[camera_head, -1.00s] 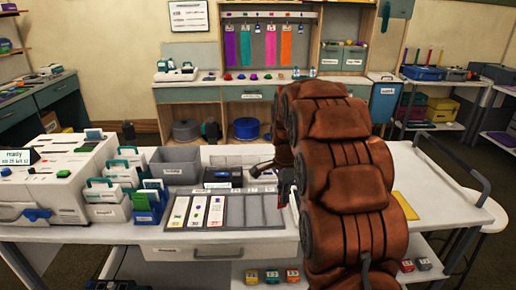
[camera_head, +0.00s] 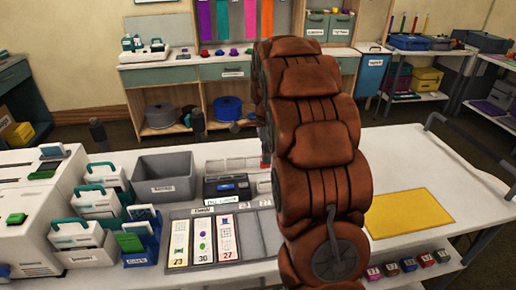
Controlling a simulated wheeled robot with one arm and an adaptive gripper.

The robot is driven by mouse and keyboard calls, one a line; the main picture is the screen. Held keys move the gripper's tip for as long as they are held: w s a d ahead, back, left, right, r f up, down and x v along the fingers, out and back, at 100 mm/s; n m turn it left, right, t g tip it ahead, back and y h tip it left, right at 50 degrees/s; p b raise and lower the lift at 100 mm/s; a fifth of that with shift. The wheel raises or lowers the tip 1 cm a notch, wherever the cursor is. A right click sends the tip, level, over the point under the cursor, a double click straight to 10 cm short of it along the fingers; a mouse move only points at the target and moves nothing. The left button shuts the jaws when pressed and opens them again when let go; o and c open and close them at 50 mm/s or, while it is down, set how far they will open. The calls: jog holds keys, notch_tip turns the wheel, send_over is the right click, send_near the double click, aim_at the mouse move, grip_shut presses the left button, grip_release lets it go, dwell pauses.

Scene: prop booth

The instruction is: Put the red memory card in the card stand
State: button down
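My brown padded arm reaches over the white table and hides what lies behind it. My gripper is hidden behind the arm, so its fingers do not show. A small red patch (camera_head: 265,160) shows at the arm's left edge, near the back of the table; I cannot tell whether it is the red memory card. I cannot make out the card stand for certain. A grey tray (camera_head: 212,209) left of the arm has several slots. Three white numbered cards (camera_head: 202,240) lie in its left slots, and the slots nearer the arm look empty.
A grey bin (camera_head: 164,177) and a dark labelled device (camera_head: 227,188) stand behind the tray. White holders with green-handled items (camera_head: 78,237) and a blue holder (camera_head: 142,240) stand at left. A yellow mat (camera_head: 409,213) lies right of the arm, with bare tabletop around it.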

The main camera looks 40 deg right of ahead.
jog(key=shift+d+f, duration=0.15)
jog(key=shift+f, duration=0.45)
jog(key=shift+s+f+b, duration=0.1)
jog(key=shift+f+b, duration=0.3)
jog(key=shift+f, duration=1.4)
jog(key=shift+f+b, duration=0.4)
jog(key=shift+f, duration=0.05)
jog(key=shift+f, duration=0.35)
jog(key=shift+f+b, duration=0.45)
jog(key=shift+f, duration=0.25)
jog(key=c, duration=1.2)
grip_release()
jog(key=shift+c, duration=0.2)
